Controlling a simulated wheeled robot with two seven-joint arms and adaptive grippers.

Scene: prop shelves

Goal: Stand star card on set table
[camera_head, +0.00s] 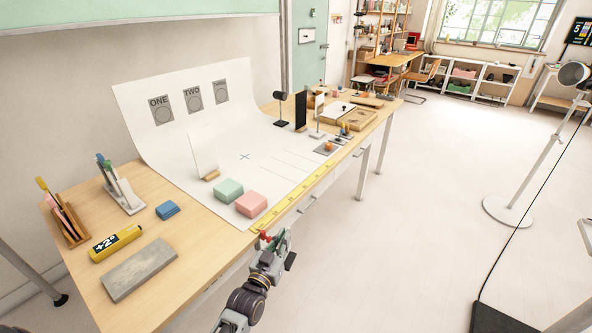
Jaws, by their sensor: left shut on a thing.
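The set table (160,215) is a long wooden table with a white backdrop sheet (180,135) curving down onto it. My left gripper (272,242) is at the table's front edge, near the pink block. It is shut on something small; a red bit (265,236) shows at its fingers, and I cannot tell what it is. A blank white card (203,153) stands upright in a wooden foot on the sheet. A black card (301,110) and another pale card (318,112) stand farther right. No star shows on any card. My right gripper is not in view.
A green block (229,190) and a pink block (251,204) sit on the sheet beside a yellow ruler strip (300,194).

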